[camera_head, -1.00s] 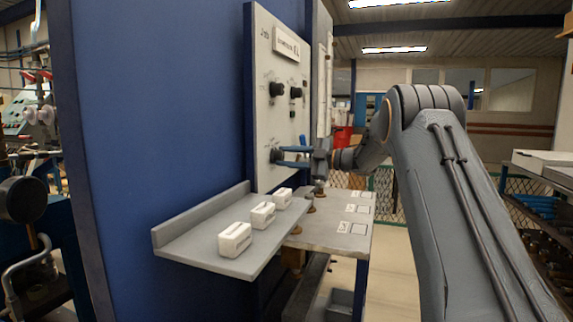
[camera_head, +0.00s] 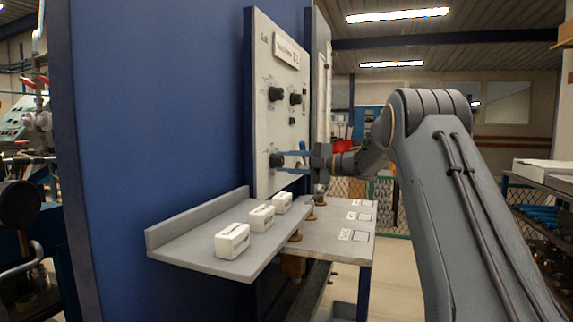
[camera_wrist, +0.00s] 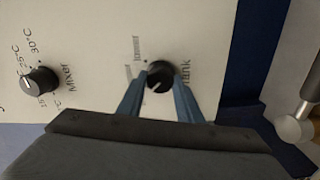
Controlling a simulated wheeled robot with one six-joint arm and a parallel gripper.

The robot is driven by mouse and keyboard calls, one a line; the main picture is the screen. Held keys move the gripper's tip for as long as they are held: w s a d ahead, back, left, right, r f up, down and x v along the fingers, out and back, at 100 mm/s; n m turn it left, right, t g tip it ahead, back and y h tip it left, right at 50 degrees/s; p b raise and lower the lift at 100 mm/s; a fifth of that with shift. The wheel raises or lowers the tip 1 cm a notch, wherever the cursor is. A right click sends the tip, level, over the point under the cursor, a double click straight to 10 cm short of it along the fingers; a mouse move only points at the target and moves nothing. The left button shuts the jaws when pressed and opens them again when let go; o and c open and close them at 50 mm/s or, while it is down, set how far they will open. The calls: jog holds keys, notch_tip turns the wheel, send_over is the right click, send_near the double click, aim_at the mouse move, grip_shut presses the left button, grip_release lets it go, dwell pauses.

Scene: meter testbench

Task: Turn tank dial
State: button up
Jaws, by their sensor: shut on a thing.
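The tank dial (camera_wrist: 160,77) is a round black knob with a light pointer mark, on a pale panel beside the word "Tank" in the wrist view. In the head view it is the lowest black knob (camera_head: 276,160) on the upright panel. My gripper (camera_wrist: 161,78) has its two blue fingers on either side of this dial and is shut on it. The gripper also shows in the head view (camera_head: 284,160), reaching in from the right. Parts of the small printing around the dial are too blurred to read.
The mixer dial (camera_wrist: 40,80) is to the left on the same panel in the wrist view. A grey shelf (camera_head: 190,262) with white blocks (camera_head: 232,241) juts out below the panel. A bench (camera_head: 335,246) with labels lies beside it. A blue wall (camera_head: 150,120) stands left.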

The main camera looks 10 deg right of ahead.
jog(key=o, duration=1)
jog(key=shift+o, duration=0.2)
jog(key=v, duration=0.7)
jog(key=shift+s+d, duration=0.25)
jog(key=shift+d, duration=0.1)
